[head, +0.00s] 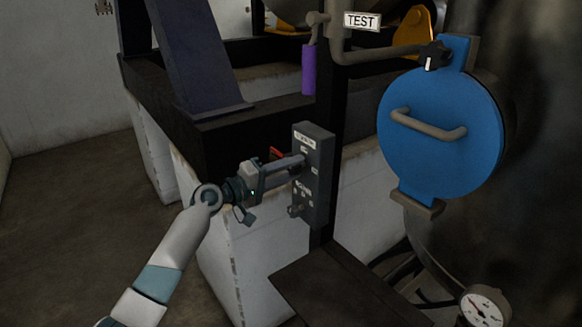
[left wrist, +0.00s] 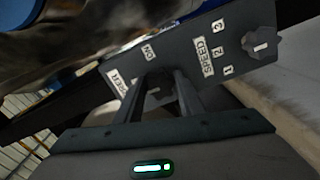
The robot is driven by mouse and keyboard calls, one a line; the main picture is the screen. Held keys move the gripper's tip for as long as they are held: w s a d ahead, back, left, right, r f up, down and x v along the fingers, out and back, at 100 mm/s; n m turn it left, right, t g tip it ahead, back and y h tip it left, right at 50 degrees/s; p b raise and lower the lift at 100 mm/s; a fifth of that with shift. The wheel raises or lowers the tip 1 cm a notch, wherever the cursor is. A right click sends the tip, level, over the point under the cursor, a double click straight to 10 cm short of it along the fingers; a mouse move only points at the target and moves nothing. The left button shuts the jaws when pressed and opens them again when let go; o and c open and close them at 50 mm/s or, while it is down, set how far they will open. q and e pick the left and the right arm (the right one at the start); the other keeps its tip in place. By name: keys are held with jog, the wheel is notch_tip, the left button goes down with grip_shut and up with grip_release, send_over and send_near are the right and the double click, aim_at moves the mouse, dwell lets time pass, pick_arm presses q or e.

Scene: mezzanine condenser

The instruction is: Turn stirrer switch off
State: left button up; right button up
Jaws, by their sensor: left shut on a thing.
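The stirrer control box (head: 319,180) is a grey upright box on a dark post, with a white label at its top. My left gripper (head: 300,162) reaches it from the left, its fingertips at the upper part of the box's face. In the left wrist view, the gripper's fingers (left wrist: 163,80) close around the switch on the panel (left wrist: 232,62), below the ON label (left wrist: 149,53). The fingers mostly hide the switch, so its exact position cannot be told. My right gripper is not in view.
A speed knob (left wrist: 261,41) sits beside the SPEED label and numbers. A blue round hatch (head: 440,150) with a handle is to the right. A gauge (head: 484,307) is at lower right.

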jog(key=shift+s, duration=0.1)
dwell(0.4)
pick_arm(q)
jog(key=o, duration=1.1)
jog(key=shift+c, duration=0.2)
jog(key=shift+a, duration=0.1)
jog(key=shift+s+a+f, duration=0.1)
jog(key=shift+s+a, duration=0.2)
jog(key=shift+a, duration=0.15)
jog(key=b+v, duration=0.5)
jog(key=v, duration=1.1)
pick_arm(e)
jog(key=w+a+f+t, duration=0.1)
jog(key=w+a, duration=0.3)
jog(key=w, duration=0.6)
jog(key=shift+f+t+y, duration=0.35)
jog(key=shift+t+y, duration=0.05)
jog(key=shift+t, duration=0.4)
pick_arm(q)
jog(key=shift+s+a, duration=0.1)
